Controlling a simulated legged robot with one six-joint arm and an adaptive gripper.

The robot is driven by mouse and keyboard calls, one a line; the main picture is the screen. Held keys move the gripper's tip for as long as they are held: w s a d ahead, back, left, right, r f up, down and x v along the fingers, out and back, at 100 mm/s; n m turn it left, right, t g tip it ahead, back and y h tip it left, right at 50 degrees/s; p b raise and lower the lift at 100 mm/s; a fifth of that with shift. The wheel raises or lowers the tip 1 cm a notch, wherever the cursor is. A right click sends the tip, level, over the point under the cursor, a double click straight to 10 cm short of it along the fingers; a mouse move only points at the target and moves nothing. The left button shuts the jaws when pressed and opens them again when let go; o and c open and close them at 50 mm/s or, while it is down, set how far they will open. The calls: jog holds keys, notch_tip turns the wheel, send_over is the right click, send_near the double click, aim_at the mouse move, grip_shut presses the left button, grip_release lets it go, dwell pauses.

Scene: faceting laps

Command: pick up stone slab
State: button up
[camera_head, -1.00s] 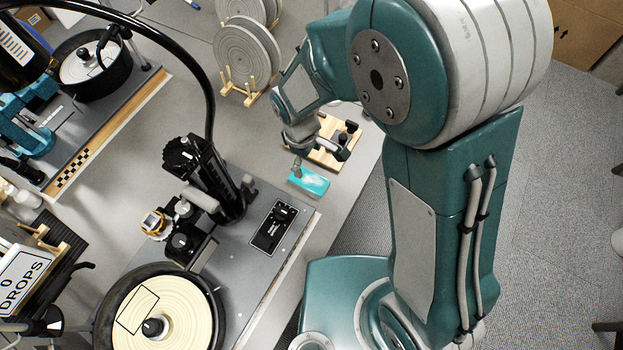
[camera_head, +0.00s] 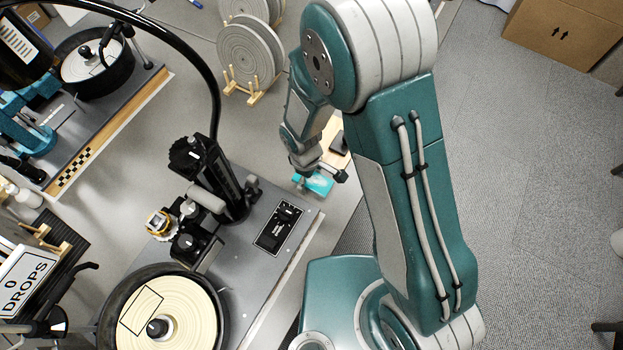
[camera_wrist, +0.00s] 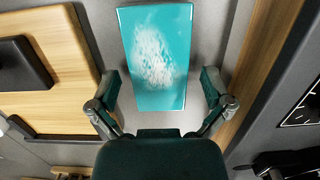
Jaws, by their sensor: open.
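The stone slab (camera_wrist: 156,60) is a turquoise block with a whitish speckled patch on top. In the wrist view it lies on the grey bench between the two fingers of my gripper (camera_wrist: 163,100), with a gap on each side. My gripper is open and empty, and the slab extends beyond the fingertips. In the head view the slab (camera_head: 318,184) shows near the bench's right edge, partly hidden by my gripper (camera_head: 318,178), which is right at it.
A wooden board with a black piece (camera_wrist: 50,60) is close left of the slab. On the right is the wood-edged base (camera_wrist: 262,70) of a faceting machine. In the head view, a black mast (camera_head: 215,180) stands left of my gripper, and grey discs (camera_head: 250,55) stand in racks behind.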

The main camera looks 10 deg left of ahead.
aim_at(313, 180)
jog(key=shift+d, duration=0.25)
jog(key=c, duration=1.3)
jog(key=shift+o, duration=0.3)
jog(key=shift+a+r, duration=0.1)
jog(key=shift+r, duration=0.1)
jog(key=shift+r, duration=0.3)
notch_tip(313, 180, up, 2)
jog(key=shift+a+r, duration=0.1)
jog(key=shift+r, duration=0.05)
jog(key=s+r, duration=0.3)
jog(key=s, duration=0.1)
jog(key=s+a+r, duration=0.1)
jog(key=s+r, duration=0.2)
jog(key=s, duration=0.2)
jog(key=s+r, duration=0.4)
jog(key=shift+s+a, duration=0.35)
jog(key=shift+s, duration=0.05)
